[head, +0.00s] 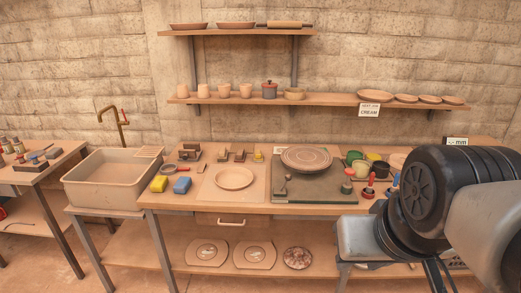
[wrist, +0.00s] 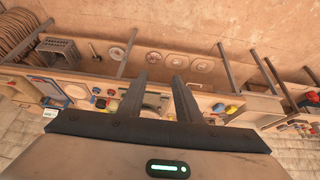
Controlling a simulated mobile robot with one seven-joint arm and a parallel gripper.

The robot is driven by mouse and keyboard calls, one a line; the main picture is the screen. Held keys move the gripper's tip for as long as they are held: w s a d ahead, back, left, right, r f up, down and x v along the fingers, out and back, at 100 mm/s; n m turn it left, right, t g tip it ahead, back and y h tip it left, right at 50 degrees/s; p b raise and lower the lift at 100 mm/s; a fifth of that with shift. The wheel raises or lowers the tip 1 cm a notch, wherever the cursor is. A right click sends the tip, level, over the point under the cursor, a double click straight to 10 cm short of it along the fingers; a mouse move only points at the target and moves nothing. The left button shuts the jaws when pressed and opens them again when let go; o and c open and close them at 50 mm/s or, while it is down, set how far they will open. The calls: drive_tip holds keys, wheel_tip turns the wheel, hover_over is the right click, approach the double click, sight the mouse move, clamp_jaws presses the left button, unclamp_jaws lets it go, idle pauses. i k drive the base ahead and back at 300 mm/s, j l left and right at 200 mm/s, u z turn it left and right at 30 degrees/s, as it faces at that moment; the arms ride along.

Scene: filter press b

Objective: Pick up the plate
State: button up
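A pale round plate (head: 233,178) lies flat on a light board on the workbench, left of a dark green mat. Other round plates are in view, so I cannot tell from looks alone which one the task names. A wider ribbed disc (head: 306,158) sits on a round stand at the back of the mat. My gripper (wrist: 160,77) shows in the wrist view with its two fingers apart and nothing between them. It is away from the bench, which appears upside down beyond it. In the head view only my arm shows, at the right, hiding the bench's right end.
A sink (head: 112,180) stands left of the bench. Yellow and blue sponges (head: 181,186) lie left of the plate. Small tubs and tools (head: 368,190) crowd the right. Wall shelves (head: 320,101) hold cups and dishes. Several discs (head: 206,253) lie on the lower shelf.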

sight(232, 178)
drive_tip(key=i+j+z, duration=0.15)
drive_tip(key=i, duration=0.4)
drive_tip(key=i+j+z, duration=0.15)
drive_tip(key=i+j, duration=0.2)
drive_tip(key=i, duration=0.2)
drive_tip(key=i+j+z, duration=0.15)
drive_tip(key=i+j, duration=0.2)
drive_tip(key=i, duration=0.15)
